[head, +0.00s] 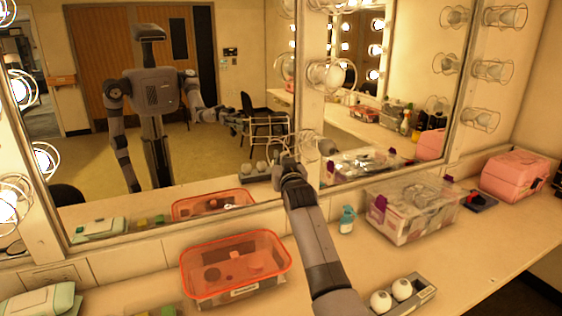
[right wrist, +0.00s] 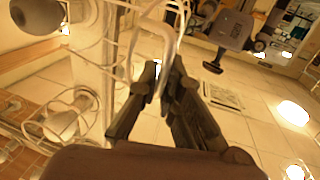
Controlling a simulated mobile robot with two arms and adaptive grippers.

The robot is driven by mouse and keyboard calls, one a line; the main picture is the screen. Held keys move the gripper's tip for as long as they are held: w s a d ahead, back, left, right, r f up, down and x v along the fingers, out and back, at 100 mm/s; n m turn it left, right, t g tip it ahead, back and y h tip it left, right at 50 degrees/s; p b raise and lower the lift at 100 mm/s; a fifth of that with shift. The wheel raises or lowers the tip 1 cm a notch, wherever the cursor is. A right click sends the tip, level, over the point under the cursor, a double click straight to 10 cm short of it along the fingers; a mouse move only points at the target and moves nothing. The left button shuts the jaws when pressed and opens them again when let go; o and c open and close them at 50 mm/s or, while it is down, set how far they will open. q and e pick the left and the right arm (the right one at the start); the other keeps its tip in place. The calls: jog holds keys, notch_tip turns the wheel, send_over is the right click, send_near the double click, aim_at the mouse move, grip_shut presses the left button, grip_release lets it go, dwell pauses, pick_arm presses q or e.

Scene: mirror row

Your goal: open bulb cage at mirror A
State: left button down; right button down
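My right gripper (head: 287,162) reaches up to the post between the two mirrors, at its lower end. In the right wrist view its two dark fingers (right wrist: 162,78) are close together on a pale wire loop of a bulb cage (right wrist: 157,28). In the head view this bulb cage (head: 308,143) is thin and partly blurred against the post, beside the gripper. I cannot tell whether it is swung open. A grey rounded bulb (right wrist: 36,14) shows at the upper left of the wrist view. The left mirror (head: 190,150) reflects my body. My left gripper does not show directly.
A lit caged bulb (head: 328,75) sits higher on the post. On the counter are an orange tub (head: 236,292), a clear box (head: 400,230), a small blue bottle (head: 347,220), a pink case (head: 518,178) and a grey holder (head: 420,298) with two white bulbs (head: 381,301).

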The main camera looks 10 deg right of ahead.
jog(key=c, duration=1.7)
grip_release()
jog(key=s, duration=0.8)
jog(key=s+d, duration=0.1)
jog(key=s, duration=0.3)
jog(key=shift+d, duration=0.1)
jog(key=shift+c, duration=0.6)
